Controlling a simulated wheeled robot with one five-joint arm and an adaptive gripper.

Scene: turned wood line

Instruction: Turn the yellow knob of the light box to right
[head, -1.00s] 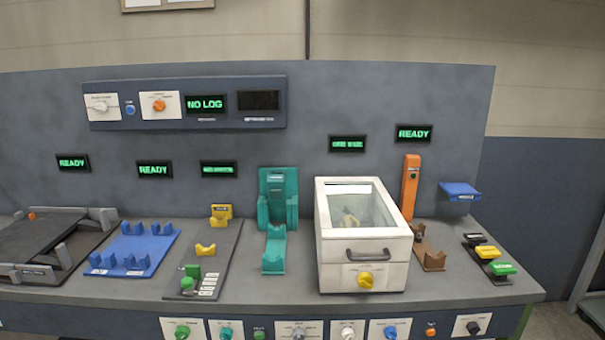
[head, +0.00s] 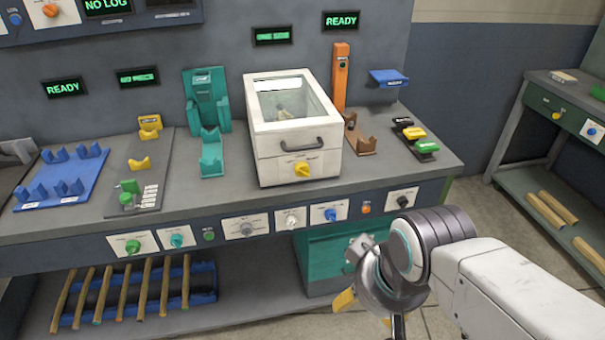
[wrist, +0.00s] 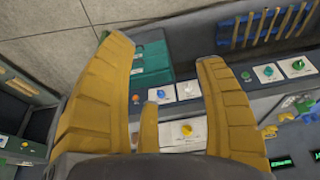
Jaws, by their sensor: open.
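The light box (head: 262,162) is a white box with a glass top and a dark handle, standing on the grey bench in the head view. Its yellow knob (head: 302,169) sits on the lower front face, with its ridge roughly level. Through the glass, a small pale object shows inside the box. My gripper (head: 364,300) is in front of the bench, lower than the knob and to its right, apart from it. The yellow knob (wrist: 186,130) shows beyond, between the fingers.
A row of knobs, including a blue one (head: 330,214) and a black one (head: 402,201), lines the bench front. A teal holder (head: 212,155) stands left of the box; an orange post (head: 340,75) and brown cradle (head: 362,143) stand right. Floor right of the bench is open.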

